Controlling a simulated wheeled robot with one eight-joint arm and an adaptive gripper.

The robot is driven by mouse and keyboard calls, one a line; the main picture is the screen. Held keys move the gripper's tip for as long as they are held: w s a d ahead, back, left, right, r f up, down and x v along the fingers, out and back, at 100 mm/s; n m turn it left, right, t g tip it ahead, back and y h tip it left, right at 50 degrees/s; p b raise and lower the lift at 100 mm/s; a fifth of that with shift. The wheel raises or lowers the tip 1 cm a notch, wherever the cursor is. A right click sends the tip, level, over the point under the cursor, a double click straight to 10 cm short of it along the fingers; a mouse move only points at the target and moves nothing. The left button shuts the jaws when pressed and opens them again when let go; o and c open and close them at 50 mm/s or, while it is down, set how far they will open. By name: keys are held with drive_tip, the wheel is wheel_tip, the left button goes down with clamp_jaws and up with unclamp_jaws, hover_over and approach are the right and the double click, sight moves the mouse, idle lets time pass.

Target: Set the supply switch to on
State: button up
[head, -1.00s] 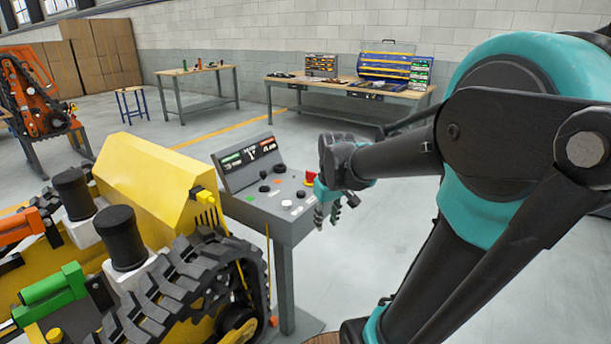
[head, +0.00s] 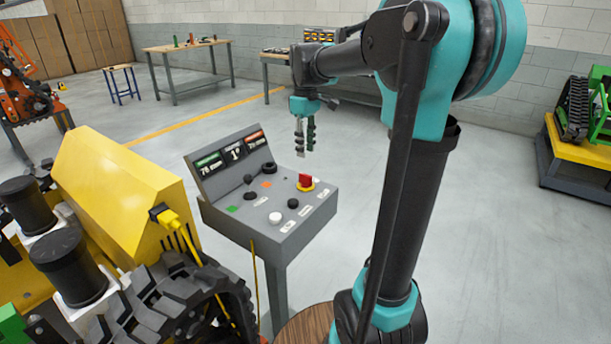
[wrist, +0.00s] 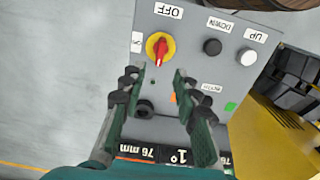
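The supply switch, a red knob on a round yellow plate (head: 306,182), is on the right side of the grey control console (head: 285,228). My gripper (head: 306,149) points down above the console's back right part, apart from the switch. In the wrist view, my gripper (wrist: 156,76) has its fingers spread with nothing between them.
Black knobs (head: 275,218) and a white button (head: 275,217) share the console, with a display panel (head: 235,155) at its back. A yellow tracked carrier (head: 105,185) stands close on the left. The floor right of the console is clear.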

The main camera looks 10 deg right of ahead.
sight(306, 175)
wheel_tip(306, 175, down, 11)
drive_tip(key=shift+r, duration=0.2)
idle(0.3)
clamp_jaws()
